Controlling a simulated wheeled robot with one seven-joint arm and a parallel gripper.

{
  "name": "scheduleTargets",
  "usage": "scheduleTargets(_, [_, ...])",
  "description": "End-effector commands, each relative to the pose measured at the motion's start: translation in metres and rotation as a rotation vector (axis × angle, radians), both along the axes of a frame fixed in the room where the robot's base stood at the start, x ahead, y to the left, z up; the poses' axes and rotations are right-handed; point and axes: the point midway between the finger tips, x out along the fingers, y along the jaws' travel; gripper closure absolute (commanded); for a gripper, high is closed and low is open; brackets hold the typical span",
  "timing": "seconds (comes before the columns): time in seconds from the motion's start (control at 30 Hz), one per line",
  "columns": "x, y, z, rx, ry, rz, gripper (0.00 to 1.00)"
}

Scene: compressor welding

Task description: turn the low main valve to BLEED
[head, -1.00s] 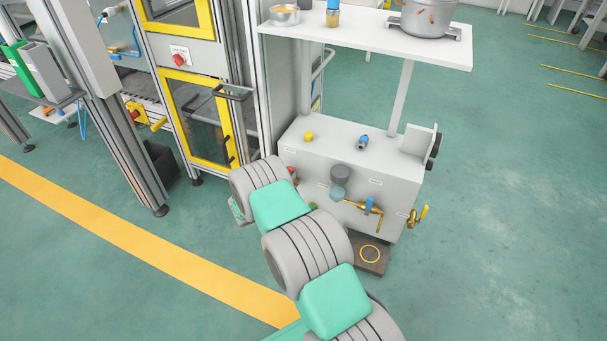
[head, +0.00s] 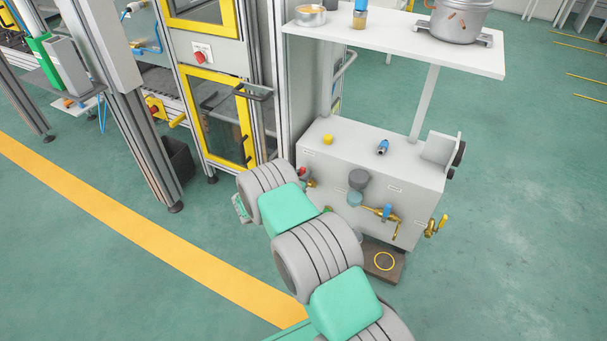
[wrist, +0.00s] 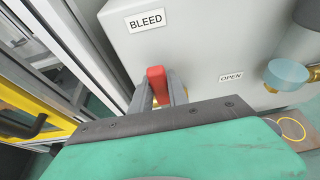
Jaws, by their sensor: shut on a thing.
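The low main valve's red handle (wrist: 156,76) shows in the wrist view, on the front of the pale grey cabinet. My gripper (wrist: 160,92) is shut on it, with a grey finger on each side of the handle. A BLEED label (wrist: 145,20) is just above the handle, and an OPEN label (wrist: 231,77) is to its right. The handle points up the picture towards the BLEED label.
The cabinet (head: 335,150) also carries a brass valve with a blue handle (head: 387,211) and a yellow-handled tap (head: 436,226). A round blue-grey fitting (wrist: 286,75) is right of the gripper. A yellow-framed machine (head: 215,115) stands close on the left. Open floor lies right.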

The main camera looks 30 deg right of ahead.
Motion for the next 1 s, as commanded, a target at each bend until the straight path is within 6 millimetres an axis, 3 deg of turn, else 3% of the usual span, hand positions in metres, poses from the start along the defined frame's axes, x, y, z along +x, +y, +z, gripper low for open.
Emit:
scheduleTargets(0.27, [0.002,0.002,0.001,-0.001,-0.004,0.004,0.59])
scheduleTargets(0.57, [0.000,0.006,0.004,0.001,-0.002,0.006,0.58])
scheduleTargets(0.9, [-0.034,0.054,0.030,-0.001,-0.002,0.010,0.58])
scheduleTargets(1.0, [-0.039,0.059,0.032,0.000,-0.003,0.006,0.58])
